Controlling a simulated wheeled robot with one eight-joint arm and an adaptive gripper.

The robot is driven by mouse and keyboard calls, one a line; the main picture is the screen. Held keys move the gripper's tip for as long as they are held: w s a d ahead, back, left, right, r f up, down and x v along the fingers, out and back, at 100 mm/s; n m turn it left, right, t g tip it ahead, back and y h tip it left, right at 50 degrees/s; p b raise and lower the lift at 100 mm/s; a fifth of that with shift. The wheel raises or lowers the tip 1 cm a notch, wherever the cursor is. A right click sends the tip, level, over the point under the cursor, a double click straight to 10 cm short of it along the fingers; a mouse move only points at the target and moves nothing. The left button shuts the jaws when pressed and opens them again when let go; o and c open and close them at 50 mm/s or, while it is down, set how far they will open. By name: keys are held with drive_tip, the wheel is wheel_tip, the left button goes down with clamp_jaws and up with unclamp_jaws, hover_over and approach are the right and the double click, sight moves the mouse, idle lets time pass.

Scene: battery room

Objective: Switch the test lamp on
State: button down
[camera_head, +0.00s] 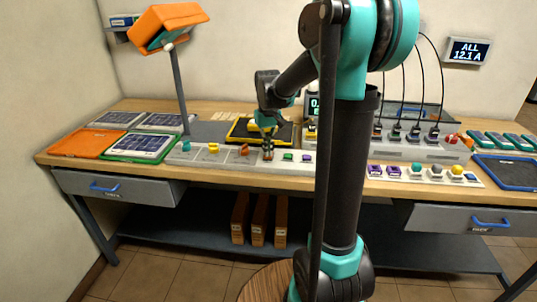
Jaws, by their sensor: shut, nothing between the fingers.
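An orange lamp head (165,24) sits tilted on a grey post at the left of the bench. I cannot tell whether it is lit. A pale control strip (215,158) runs along the bench front below it, with a teal knob (186,145), a yellow control (213,147), an orange control (244,149), a green button (288,156) and a purple one (307,158). My gripper (268,156) is shut and empty. It points down at the strip between the orange control and the green button. Contact cannot be told, and it may hide a control there.
A black tray with a yellow edge (236,131) lies behind my gripper. Solar panels (140,146) and an orange mat (82,143) lie at left. My arm hides part of the bench centre. Cabled units, a second control strip (425,180) and a blue-edged tray (508,172) are at right.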

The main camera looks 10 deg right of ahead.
drive_tip(key=shift+f, duration=0.25)
drive_tip(key=shift+r, duration=3.55)
drive_tip(key=s+d+f+m+t, duration=0.1)
drive_tip(key=s+d+f+t, duration=0.1)
drive_tip(key=s+f, duration=0.6)
drive_tip(key=s+d+f+m+t, duration=0.1)
drive_tip(key=s+d+f+t, duration=0.1)
drive_tip(key=s+f, duration=0.7)
drive_tip(key=s, duration=0.5)
drive_tip(key=c, duration=2.3)
unclamp_jaws()
